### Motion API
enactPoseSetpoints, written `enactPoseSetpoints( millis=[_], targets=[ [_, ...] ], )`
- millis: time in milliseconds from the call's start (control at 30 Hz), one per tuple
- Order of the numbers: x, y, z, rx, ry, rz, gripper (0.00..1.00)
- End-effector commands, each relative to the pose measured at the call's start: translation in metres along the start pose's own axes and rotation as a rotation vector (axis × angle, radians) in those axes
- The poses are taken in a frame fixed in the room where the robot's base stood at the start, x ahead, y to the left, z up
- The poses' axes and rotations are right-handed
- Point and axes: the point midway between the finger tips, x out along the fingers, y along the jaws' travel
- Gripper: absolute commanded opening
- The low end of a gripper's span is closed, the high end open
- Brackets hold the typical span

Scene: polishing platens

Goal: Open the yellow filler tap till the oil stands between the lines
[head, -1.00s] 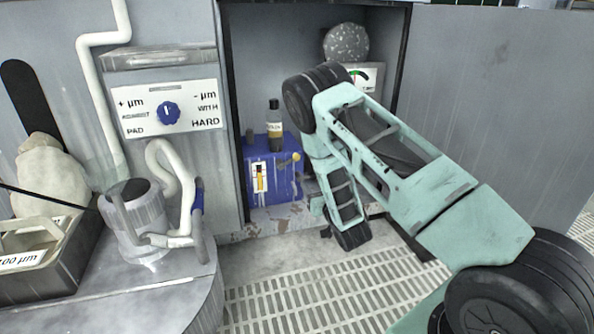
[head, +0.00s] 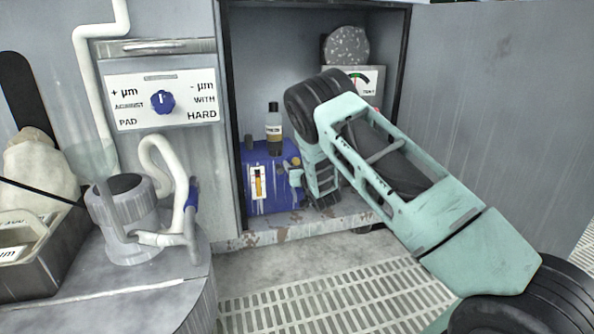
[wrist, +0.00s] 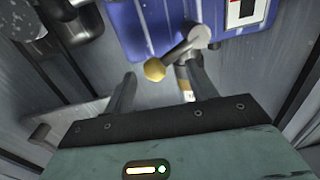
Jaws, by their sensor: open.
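The blue oil unit (head: 272,197) stands inside the open cabinet. A white sight gauge (head: 257,182) on its front shows a yellow-orange column; its lines are too small to read against the level. The tap's yellow knob (head: 296,161) is at the unit's upper right. In the wrist view the yellow knob (wrist: 154,70) sits on the end of a grey lever (wrist: 180,52) pivoting on the blue unit (wrist: 120,25). My gripper (wrist: 158,88) is open, with the knob between or just beyond its fingertips. Contact cannot be told. In the head view my gripper (head: 299,180) is beside the unit's right side.
A dark-capped bottle (head: 274,130) stands on or behind the unit. A dial gauge box (head: 362,84) and a grey speckled disc (head: 346,46) are at the cabinet's back right. The open door (head: 500,110) bounds the right. A grated floor (head: 330,295) lies in front.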

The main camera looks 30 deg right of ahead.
Motion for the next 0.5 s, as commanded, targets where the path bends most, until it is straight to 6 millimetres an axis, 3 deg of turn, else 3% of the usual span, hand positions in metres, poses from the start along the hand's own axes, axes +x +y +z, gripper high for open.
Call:
enactPoseSetpoints(
  millis=[367, 500],
  targets=[
    [0.0068, 0.0001, -0.0005, 0.0, -0.001, 0.0, 0.57],
    [0.0066, 0.0001, -0.0003, 0.0, -0.001, 0.001, 0.24]
  ],
)
